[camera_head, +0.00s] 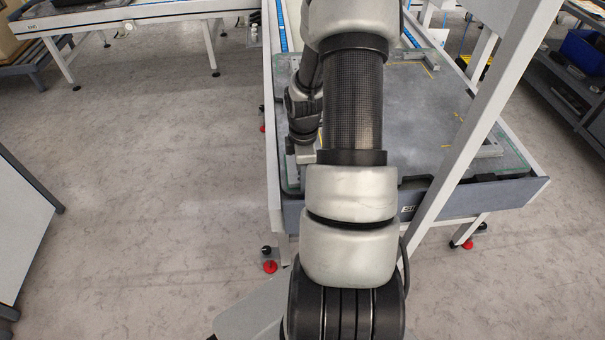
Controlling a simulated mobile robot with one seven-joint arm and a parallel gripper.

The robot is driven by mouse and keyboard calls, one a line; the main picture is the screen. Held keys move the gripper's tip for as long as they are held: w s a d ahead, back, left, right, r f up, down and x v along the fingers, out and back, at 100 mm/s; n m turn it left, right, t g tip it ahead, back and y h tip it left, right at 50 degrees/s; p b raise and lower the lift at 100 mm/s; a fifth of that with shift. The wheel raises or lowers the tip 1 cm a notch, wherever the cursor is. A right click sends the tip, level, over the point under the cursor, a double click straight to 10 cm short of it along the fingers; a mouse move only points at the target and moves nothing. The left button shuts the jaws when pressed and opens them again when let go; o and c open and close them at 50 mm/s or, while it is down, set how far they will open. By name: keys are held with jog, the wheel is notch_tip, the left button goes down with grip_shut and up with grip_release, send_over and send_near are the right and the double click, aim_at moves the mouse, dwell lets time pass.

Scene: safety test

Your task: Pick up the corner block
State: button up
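A grey table tray (420,130) carries grey corner pieces near its edges. One corner block (489,150) sits at the near right corner. Another grey piece (291,172) shows at the near left corner, partly hidden by my arm. A further piece (388,55) lies at the far side. My arm rises through the middle of the view and bends down over the left side of the tray. My gripper (303,140) is low at the near left corner, close to the grey piece there. Its fingers are too small and covered to read, and contact cannot be told.
A slanted white post (470,125) crosses in front of the tray's right side. A conveyor table (130,18) stands at the back left. A dark shelf (570,90) with a blue bin (584,50) is at the right. The floor (150,180) at left is clear.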

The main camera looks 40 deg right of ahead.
grip_shut()
jog(key=shift+r, duration=0.1)
